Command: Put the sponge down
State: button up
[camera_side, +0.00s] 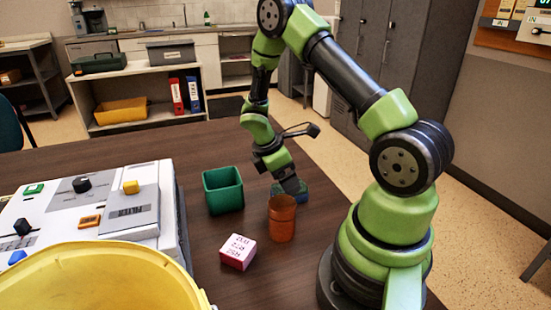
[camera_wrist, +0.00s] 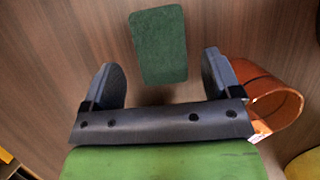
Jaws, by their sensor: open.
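The sponge (camera_wrist: 158,45) is a dark green block lying on the brown table in the wrist view. Its near end shows between my two fingertips, with a gap on each side. My gripper (camera_wrist: 160,74) is open and holds nothing. In the side view my gripper (camera_side: 288,184) points down low over the table, behind the orange-brown cup. The sponge there is a small dark blue-green patch (camera_side: 304,190) at the fingertips, mostly hidden by the gripper and cup.
The orange-brown cup (camera_side: 281,220) stands close to my gripper; in the wrist view it (camera_wrist: 272,97) is beside the right finger. A green open box (camera_side: 223,192), a pink printed block (camera_side: 238,252), a control panel (camera_side: 100,215) and a yellow bin (camera_side: 100,280) are left. Table beyond the sponge is clear.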

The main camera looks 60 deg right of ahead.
jog(key=a+r+m+t, duration=0.1)
jog(key=a+r+m, duration=0.15)
jog(key=r, duration=0.35)
jog(key=a+r+m+t+y, duration=0.1)
jog(key=a+r+t, duration=0.1)
jog(key=a+r, duration=0.3)
jog(key=a+r+m+t, duration=0.1)
jog(key=a+r+m, duration=0.1)
jog(key=r, duration=0.5)
jog(key=s+a+r+m+t+y, duration=0.4)
jog(key=s+a+r+m+t, duration=0.2)
jog(key=s+a+r+m, duration=0.1)
jog(key=s+a+r, duration=0.1)
jog(key=a, duration=0.1)
jog(key=shift+s+a, duration=0.4)
